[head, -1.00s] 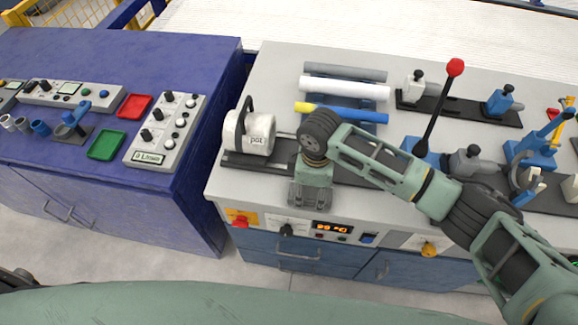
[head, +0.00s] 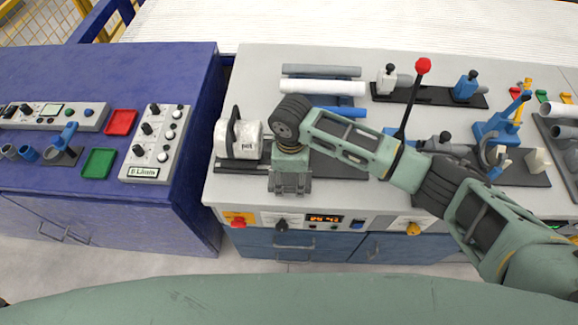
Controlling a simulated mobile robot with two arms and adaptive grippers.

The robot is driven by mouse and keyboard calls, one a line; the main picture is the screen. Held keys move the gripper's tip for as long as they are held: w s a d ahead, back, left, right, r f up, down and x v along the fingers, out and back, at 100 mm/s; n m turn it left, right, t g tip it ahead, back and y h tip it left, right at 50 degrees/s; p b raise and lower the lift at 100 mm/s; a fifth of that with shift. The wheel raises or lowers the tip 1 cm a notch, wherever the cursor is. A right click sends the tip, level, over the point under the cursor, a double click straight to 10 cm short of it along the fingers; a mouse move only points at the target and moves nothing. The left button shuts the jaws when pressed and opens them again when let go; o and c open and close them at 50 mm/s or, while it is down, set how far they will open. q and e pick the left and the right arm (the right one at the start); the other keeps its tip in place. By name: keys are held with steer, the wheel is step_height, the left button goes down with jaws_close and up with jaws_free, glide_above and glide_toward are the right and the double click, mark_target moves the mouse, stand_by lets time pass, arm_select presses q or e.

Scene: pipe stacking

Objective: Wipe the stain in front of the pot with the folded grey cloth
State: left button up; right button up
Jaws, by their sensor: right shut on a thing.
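The white pot (head: 222,141), with a dark upright handle and the lettering "pot", stands on a dark base strip at the left of the grey bench top. My right gripper (head: 290,186) points down just right of the pot, close to the bench surface. It is shut, but its own body hides what is between its fingers. The folded grey cloth does not show clearly anywhere. No stain can be made out; the gripper and wrist cover part of the bench there. My left gripper is out of view.
White pipe (head: 322,87) and blue pipe (head: 350,112) lie behind my wrist. A red-knobbed lever (head: 423,66) rises behind my forearm. A blue cabinet (head: 185,75) with control boxes stands left across a gap. The front panel (head: 322,219) carries knobs and a display.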

steer(key=shift+d+r+p, duration=0.1)
steer(key=shift+r+p, duration=0.75)
steer(key=shift+r, duration=0.3)
